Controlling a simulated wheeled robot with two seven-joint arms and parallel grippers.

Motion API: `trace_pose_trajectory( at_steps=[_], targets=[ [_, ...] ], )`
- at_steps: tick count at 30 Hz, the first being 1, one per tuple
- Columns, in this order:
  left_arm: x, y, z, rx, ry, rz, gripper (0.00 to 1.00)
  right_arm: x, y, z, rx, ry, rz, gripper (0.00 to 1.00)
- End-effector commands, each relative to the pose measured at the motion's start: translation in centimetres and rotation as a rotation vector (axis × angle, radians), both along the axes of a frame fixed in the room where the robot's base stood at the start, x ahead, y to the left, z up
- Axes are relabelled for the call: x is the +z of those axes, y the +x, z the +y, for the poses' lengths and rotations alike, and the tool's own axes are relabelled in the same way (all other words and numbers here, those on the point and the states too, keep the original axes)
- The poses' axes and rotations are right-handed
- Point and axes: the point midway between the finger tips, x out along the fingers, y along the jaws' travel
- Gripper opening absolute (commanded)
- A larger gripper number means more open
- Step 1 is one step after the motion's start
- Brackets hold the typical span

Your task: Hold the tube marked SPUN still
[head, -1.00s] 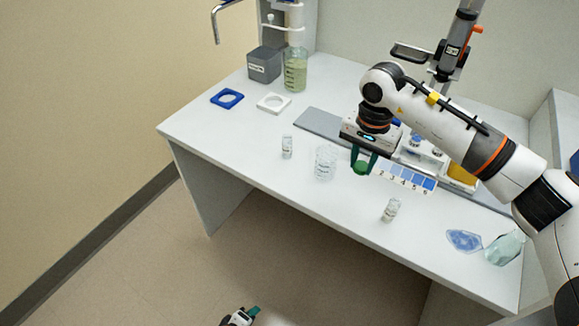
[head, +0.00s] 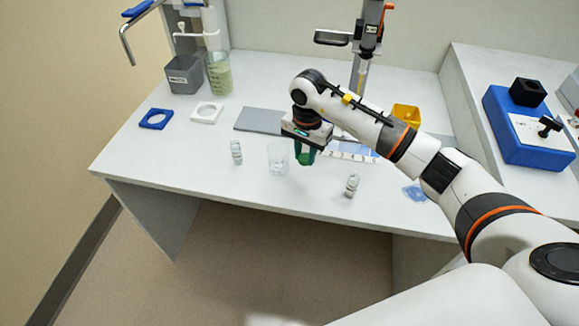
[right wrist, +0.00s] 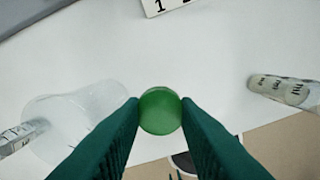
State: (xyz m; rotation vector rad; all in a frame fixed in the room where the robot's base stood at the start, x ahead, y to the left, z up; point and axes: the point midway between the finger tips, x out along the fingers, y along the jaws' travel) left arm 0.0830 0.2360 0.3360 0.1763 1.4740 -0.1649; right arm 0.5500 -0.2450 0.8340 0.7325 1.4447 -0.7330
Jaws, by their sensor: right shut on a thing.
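My right gripper (head: 305,154) is shut on a round green thing, seen end-on between the green fingertips in the right wrist view (right wrist: 160,110). It looks like a cap; any tube below it is hidden. One small labelled vial (head: 236,152) stands left of the clear beaker (head: 278,160); another vial (head: 352,185) is right of the gripper near the front edge. In the right wrist view, a vial (right wrist: 22,135) is at the left and another (right wrist: 285,90) at the right. Their labels are too small to read as SPUN. My left gripper is out of view.
The beaker (right wrist: 70,115) is close to the left finger. A numbered card (head: 350,152) lies to the right. A blue box (head: 525,125) is far right.

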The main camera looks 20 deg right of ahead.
Motion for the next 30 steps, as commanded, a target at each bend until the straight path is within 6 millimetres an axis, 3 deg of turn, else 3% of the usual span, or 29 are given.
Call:
trace_pose_trajectory(
  at_steps=[15,26,27,30],
  targets=[
    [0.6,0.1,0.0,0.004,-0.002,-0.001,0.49,-5.9,0.0,0.1,0.001,0.002,0.001,0.0],
    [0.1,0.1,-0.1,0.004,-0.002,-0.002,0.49,-6.5,0.0,0.0,0.002,-0.001,-0.002,0.0],
    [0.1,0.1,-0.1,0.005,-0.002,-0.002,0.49,-6.5,0.0,0.0,0.002,-0.001,-0.002,0.29],
    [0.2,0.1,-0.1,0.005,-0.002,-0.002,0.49,-6.4,0.0,0.0,0.002,0.0,-0.001,0.37]
  ],
)
